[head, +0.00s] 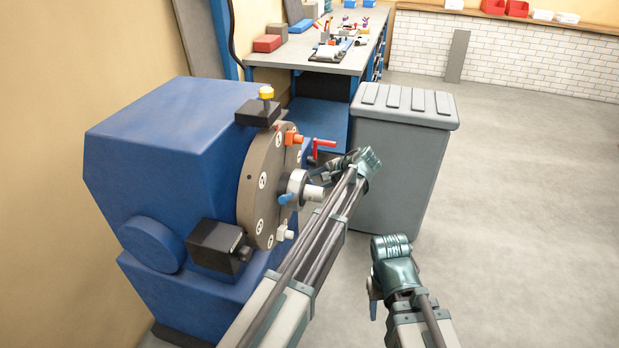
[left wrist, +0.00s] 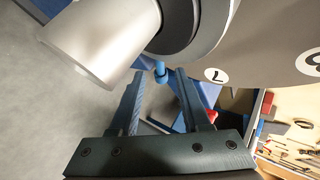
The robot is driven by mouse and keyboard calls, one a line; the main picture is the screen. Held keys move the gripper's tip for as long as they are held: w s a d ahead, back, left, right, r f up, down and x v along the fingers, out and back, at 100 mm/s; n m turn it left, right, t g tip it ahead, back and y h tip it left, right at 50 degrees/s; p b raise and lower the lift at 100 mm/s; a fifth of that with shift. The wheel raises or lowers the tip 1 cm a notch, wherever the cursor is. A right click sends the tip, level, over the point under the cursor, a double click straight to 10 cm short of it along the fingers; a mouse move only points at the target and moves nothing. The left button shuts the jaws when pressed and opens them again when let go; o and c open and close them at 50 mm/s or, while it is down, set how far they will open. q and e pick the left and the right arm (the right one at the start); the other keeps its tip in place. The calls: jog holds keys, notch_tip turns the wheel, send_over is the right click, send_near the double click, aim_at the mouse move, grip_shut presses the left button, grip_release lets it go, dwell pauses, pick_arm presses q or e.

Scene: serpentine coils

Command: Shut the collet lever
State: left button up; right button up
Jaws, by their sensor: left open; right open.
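A small blue lever (head: 285,198) stands out beside the pale spindle nose (head: 312,194) on the round grey faceplate of the blue machine. A red handle (head: 322,143) sticks out further back. No label shows which is the collet lever; the blue one is nearest the spindle. My left gripper (head: 320,172) is beside the spindle, partly hidden by its own arm. In the left wrist view its two fingers are apart, with the blue lever (left wrist: 160,71) beyond the gap between their tips and nothing held. My right gripper (head: 374,298) hangs low over the floor, away from the machine.
The blue machine (head: 150,130) fills the left side, with black blocks and pegs around its faceplate (head: 249,185). A grey lidded bin (head: 400,150) stands close behind my left wrist. A workbench (head: 330,55) is at the back. The floor on the right is clear.

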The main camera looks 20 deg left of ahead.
pick_arm(q)
jog(key=p+v, duration=0.4)
jog(key=v, duration=0.4)
pick_arm(e)
jog(key=shift+r, duration=2.75)
pick_arm(q)
jog(key=shift+d, duration=0.1)
